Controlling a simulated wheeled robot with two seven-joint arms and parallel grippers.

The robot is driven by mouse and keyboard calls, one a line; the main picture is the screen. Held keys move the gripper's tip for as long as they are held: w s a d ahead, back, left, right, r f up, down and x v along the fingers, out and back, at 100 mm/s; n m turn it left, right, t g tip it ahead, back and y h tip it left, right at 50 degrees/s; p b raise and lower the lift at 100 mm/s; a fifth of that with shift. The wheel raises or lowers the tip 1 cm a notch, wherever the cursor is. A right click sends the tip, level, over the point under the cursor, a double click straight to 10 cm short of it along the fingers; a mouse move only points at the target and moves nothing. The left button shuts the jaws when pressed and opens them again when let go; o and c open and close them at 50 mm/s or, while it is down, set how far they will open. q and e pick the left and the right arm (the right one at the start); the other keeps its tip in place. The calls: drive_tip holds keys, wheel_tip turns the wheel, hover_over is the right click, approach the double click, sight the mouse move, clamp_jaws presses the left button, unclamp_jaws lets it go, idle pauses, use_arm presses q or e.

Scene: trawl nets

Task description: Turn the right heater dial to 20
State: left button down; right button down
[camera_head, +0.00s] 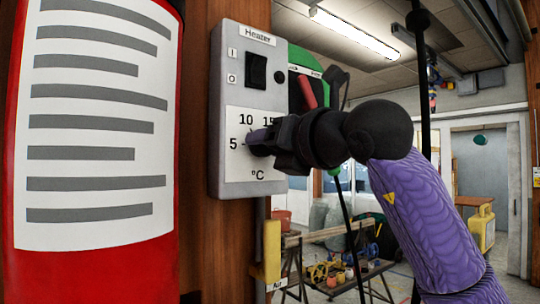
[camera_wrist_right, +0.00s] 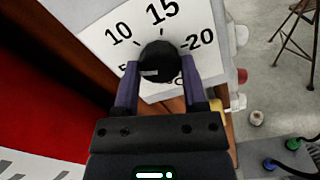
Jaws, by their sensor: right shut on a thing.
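The heater box (camera_head: 228,100) is a grey panel on a wooden post, with a white scale plate (camera_head: 238,176) marked 5, 10, 15 and, in the right wrist view, 20. Its round black dial (camera_wrist_right: 160,62) sits in the middle of the scale in the right wrist view. A small pale mark shows on the dial's lower left, on the side of the 5. My right gripper (camera_head: 262,140) is shut on the dial, with one purple finger on either side; it also shows in the right wrist view (camera_wrist_right: 158,80). It hides the dial in the head view. My left gripper is out of view.
A black rocker switch (camera_head: 256,70) sits above the scale. A red panel with a white label (camera_head: 95,125) stands close on the left. A green object with a red handle (camera_head: 307,92) hangs just right of the heater. A cluttered low table (camera_head: 350,277) is farther back.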

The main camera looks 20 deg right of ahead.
drive_tip(key=shift+f+m+b, duration=0.15)
drive_tip(key=shift+m+b, duration=5.95)
drive_tip(key=shift+m, duration=9.9)
